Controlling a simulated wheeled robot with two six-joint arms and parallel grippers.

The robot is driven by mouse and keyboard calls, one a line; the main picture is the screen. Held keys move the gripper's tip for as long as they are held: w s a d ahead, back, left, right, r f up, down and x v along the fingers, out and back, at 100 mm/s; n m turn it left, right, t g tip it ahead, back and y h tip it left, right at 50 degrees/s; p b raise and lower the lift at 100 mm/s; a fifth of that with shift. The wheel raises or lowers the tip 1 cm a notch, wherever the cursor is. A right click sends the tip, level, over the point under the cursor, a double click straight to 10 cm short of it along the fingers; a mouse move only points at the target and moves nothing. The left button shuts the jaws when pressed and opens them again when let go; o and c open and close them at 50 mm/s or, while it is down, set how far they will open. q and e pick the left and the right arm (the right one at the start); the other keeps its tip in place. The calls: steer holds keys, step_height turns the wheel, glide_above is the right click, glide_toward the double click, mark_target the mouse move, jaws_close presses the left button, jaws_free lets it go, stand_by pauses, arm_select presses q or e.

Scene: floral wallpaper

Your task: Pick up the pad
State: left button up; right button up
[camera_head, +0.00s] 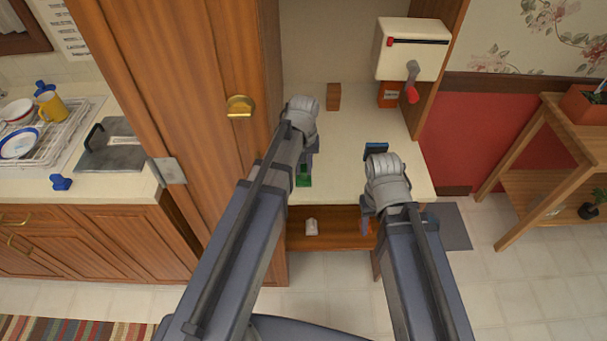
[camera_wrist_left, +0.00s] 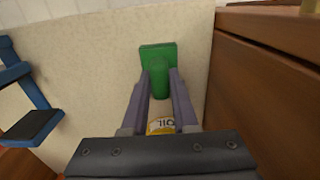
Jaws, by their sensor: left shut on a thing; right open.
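The pad, which I take to be the green piece (camera_wrist_left: 158,55) with a flat square plate and a rounded grip, is between the fingers of my left gripper (camera_wrist_left: 162,82) in the left wrist view. The gripper is shut on the grip part. In the head view the green pad (camera_head: 303,181) shows below my left gripper (camera_head: 308,165), by the counter's front edge. Whether it touches the counter I cannot tell. My right gripper (camera_head: 392,195) is over the right part of the counter, open; its wrist hides most of it.
A wooden cabinet (camera_head: 175,70) stands close left of my left gripper. A yellow-and-white item (camera_wrist_left: 160,126) lies partly hidden below it. A brown block (camera_head: 333,96) and a white box with a red lever (camera_head: 411,48) are at the back. An open shelf (camera_head: 345,240) lies below the counter.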

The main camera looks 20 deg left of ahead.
mark_target(304, 168)
arm_select(q)
steer(key=shift+r, duration=0.1)
jaws_close()
step_height(304, 168, up, 10)
steer(key=p, duration=1)
steer(key=shift+o, duration=1.5)
jaws_free()
jaws_close()
